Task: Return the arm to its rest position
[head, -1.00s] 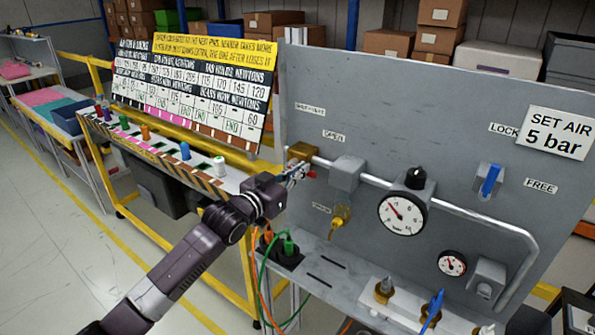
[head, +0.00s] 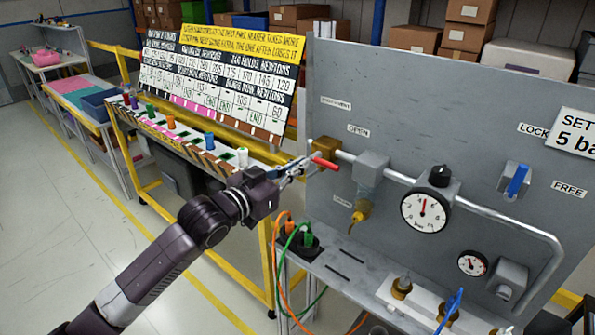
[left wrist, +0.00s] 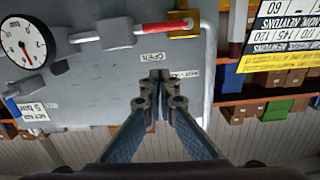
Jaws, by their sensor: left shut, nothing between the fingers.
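My left gripper (head: 301,168) is shut and empty in front of the grey panel's left edge. In the head view its tips are close to the red lever (head: 326,163) on the brass valve (head: 326,149). That wrist picture is upside down. My right gripper is not seen.
The grey panel (head: 455,125) carries a large gauge (head: 424,211), a small gauge (head: 472,263) and a blue lever (head: 518,180). Cables hang by the socket box (head: 297,246). A sign board (head: 218,80) and a yellow-framed bench stand left. Floor at far left is clear.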

